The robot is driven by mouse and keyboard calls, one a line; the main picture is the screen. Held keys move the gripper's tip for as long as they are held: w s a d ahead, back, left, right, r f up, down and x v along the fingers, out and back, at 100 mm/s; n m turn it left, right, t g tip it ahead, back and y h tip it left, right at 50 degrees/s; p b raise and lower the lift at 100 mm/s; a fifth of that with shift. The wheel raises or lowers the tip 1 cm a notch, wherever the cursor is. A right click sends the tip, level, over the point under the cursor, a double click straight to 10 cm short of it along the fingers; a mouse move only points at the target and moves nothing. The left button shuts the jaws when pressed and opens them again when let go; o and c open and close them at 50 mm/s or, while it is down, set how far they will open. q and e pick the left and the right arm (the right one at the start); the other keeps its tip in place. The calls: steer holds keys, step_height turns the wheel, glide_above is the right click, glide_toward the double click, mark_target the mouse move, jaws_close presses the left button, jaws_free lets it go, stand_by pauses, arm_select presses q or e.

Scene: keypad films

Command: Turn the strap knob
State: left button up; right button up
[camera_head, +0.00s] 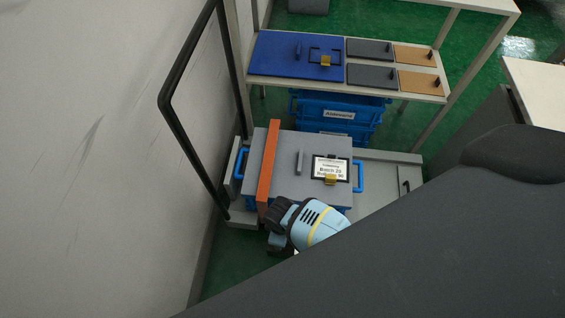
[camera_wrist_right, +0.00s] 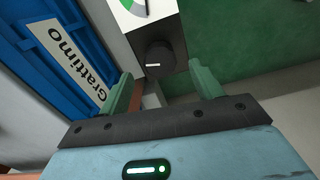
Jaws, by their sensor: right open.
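The strap knob (camera_wrist_right: 158,58) is black with a small white mark. There my light-blue wrist is at the crate's near side, hiding the knob. My left gripper is not in view.
A blue crate wall (camera_wrist_right: 62,45) labelled "Grattimo" is close left of the right gripper. In the head view, a black handrail (camera_head: 180,125) stands left of the crate. A shelf (camera_head: 442,85) with blue, grey and tan panels is behind. Green floor (camera_head: 240,270) is open in front.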

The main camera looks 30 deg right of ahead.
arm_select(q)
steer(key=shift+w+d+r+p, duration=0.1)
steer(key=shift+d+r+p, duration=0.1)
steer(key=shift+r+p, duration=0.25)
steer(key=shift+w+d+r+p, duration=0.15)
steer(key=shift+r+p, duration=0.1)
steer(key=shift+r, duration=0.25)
arm_select(e)
steer(key=shift+r, duration=1.6)
steer(key=shift+s, duration=0.1)
